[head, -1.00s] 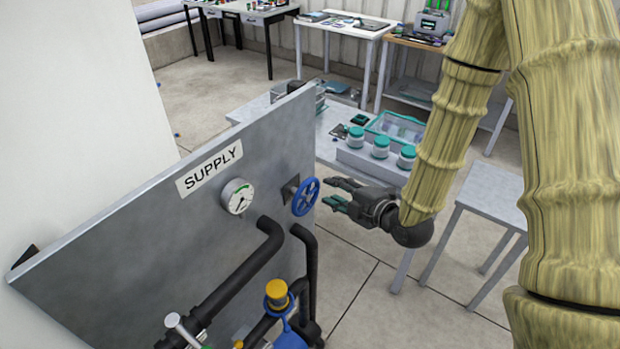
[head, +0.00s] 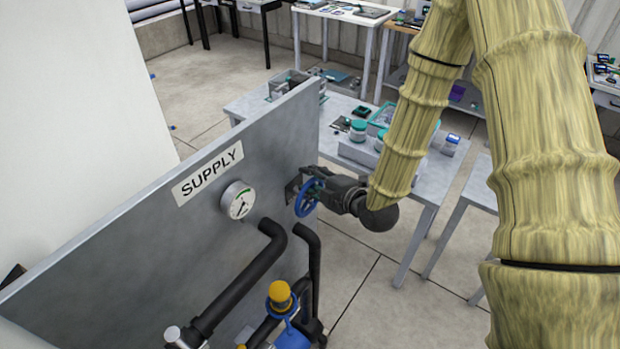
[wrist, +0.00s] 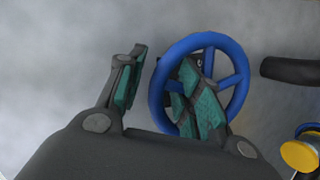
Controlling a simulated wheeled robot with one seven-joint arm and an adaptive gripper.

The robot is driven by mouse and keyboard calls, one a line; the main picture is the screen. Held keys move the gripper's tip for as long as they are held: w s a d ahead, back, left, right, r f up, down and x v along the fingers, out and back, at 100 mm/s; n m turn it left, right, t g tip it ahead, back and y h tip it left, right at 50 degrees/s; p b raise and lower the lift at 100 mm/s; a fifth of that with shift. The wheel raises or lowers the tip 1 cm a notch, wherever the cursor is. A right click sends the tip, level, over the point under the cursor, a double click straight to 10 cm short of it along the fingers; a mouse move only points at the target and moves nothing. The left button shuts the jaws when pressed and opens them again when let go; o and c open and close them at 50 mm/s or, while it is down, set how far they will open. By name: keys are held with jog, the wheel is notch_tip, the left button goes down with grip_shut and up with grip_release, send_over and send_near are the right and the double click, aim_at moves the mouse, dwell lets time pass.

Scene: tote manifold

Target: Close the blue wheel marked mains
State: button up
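The blue wheel (head: 302,203) is mounted on the grey panel, right of the gauge. No mains marking is readable on it. In the wrist view the spoked wheel (wrist: 155,92) fills the middle. My gripper (head: 318,184) is at the wheel, reaching in from the right. In the wrist view my gripper (wrist: 163,62) has its fingers apart, one outside the rim's left side and one over the wheel's spokes, so the rim lies between them. I cannot tell whether either finger touches the wheel.
The grey panel (head: 120,235) carries a SUPPLY label (head: 208,173) and a gauge (head: 238,199). Black pipes (head: 245,275) and a yellow-capped blue fitting (head: 281,295) stand out below the wheel. A table (head: 425,190) with jars is behind my gripper.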

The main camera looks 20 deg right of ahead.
jog(key=shift+s+d, duration=0.1)
jog(key=shift+d, duration=0.05)
jog(key=shift+c, duration=0.2)
jog(key=shift+d, duration=0.1)
jog(key=c, duration=0.7)
jog(key=shift+r, duration=0.1)
grip_shut()
